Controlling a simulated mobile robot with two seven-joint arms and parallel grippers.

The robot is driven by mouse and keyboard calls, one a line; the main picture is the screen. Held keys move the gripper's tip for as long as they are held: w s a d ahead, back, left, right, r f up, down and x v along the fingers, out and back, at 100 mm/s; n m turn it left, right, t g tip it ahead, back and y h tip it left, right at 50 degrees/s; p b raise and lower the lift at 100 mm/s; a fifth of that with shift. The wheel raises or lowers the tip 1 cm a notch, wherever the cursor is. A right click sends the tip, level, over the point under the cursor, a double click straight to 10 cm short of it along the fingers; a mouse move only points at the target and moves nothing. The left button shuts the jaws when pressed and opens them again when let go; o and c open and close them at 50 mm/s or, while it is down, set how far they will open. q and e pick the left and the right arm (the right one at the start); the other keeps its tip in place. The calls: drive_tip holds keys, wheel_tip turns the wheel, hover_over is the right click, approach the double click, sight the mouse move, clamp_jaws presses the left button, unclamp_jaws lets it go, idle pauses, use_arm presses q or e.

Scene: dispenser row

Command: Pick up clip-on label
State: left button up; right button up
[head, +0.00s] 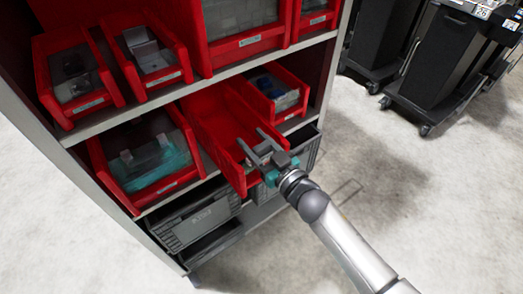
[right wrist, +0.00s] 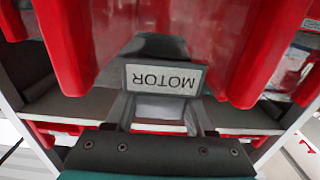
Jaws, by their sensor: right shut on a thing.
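The clip-on label (right wrist: 163,79) is a pale plate in a dark frame. In the right wrist view it reads MOTOR, upside down. My right gripper (head: 252,139) is shut on it, at the front of a red bin (head: 213,122) on the lower shelf. The label is small in the head view, between the grey fingers. This bin sticks out further than its neighbours and looks empty where I can see in. I cannot tell whether the label still touches the bin front. My left gripper is not in view.
A red bin with teal-tinted contents (head: 150,158) stands to the left, and a smaller red bin (head: 273,90) to the right. More red bins fill the shelf above. Grey crates (head: 198,219) sit below. Black wheeled carts (head: 447,70) stand at the back right. The floor at right is mostly clear.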

drive_tip(key=c, duration=0.4)
